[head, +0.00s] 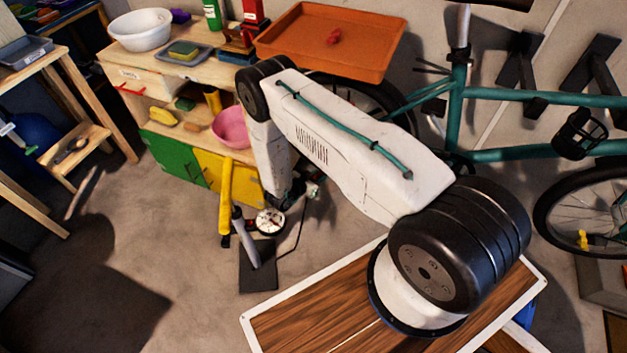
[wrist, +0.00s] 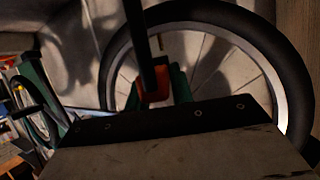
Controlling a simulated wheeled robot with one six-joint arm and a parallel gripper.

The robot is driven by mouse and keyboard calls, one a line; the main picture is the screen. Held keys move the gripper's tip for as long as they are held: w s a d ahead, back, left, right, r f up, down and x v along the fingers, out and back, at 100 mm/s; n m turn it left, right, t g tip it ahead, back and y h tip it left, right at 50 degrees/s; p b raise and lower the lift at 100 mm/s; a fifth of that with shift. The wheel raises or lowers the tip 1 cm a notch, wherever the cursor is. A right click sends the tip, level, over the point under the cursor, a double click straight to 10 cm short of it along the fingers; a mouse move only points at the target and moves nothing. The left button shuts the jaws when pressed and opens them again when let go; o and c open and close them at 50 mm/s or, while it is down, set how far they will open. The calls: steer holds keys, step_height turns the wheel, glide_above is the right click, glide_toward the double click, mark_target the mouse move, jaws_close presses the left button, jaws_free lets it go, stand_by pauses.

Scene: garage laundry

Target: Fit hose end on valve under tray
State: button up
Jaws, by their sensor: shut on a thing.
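The pump's thin black hose (head: 302,232) rises from the floor pump to my gripper (head: 312,188), low in front of the bench. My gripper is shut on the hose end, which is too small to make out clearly. The orange tray (head: 292,42) is at the upper middle, with the bicycle wheel (head: 408,118) partly below and behind it. A spoked wheel (wrist: 262,45) fills the back of the wrist view, behind a dark upright bar and small red-orange and green parts. I cannot make out the valve, nor whether the hose end touches it.
The floor pump (head: 244,245) with a yellow handle and round gauge stands beside my forearm. The wooden bench (head: 185,75) holds a white bowl (head: 141,29); a pink basin (head: 231,128) is below. The teal bicycle frame (head: 455,115) is at right. Floor at left is partly clear.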

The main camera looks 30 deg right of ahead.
steer(key=w+d, duration=0.3)
steer(key=d, duration=0.6)
steer(key=shift+w+d, duration=0.2)
stand_by(0.4)
steer(key=shift+f, duration=0.55)
steer(key=shift+f, duration=1.1)
steer(key=shift+f, duration=0.15)
steer(key=o, duration=1)
steer(key=shift+o, duration=0.2)
steer(key=shift+a, duration=0.1)
